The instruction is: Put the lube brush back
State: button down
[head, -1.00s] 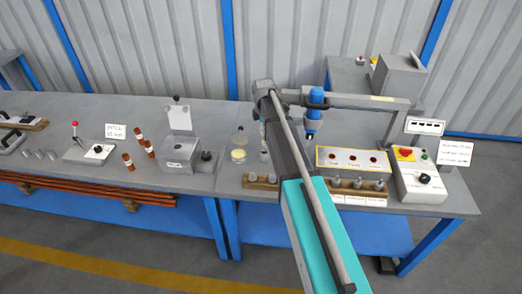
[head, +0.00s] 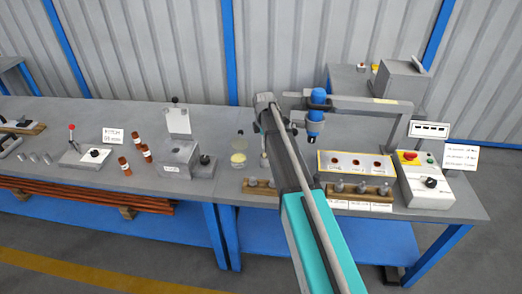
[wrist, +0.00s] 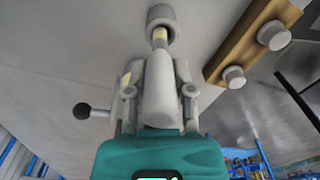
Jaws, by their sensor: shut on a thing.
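In the wrist view my gripper (wrist: 159,92) is shut on a pale grey, rounded handle (wrist: 160,78), which I take to be the lube brush. A short cream-coloured section (wrist: 160,38) extends from its far end and meets a grey round piece (wrist: 161,17). I cannot tell whether that piece is part of the brush or a holder around its tip. In the head view my own arm hides the gripper and the brush. A clear jar with yellowish contents (head: 239,160) stands on the bench left of my arm.
A wooden rack with grey pegs (head: 360,192) stands before the yellow-edged panel (head: 355,164). A control box (head: 425,185) is on the right, a grey block (head: 178,160) on the left. A black knob (wrist: 82,111) shows beside my gripper.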

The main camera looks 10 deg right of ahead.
jog(key=shift+f, duration=0.15)
notch_tip(320, 180, down, 4)
jog(key=b, duration=0.3)
jog(key=shift+r+b, duration=0.25)
jog(key=shift+b, duration=0.15)
jog(key=shift+c, duration=2.4)
grip_release()
jog(key=shift+r, duration=0.15)
notch_tip(320, 180, up, 12)
jog(key=p, duration=1.2)
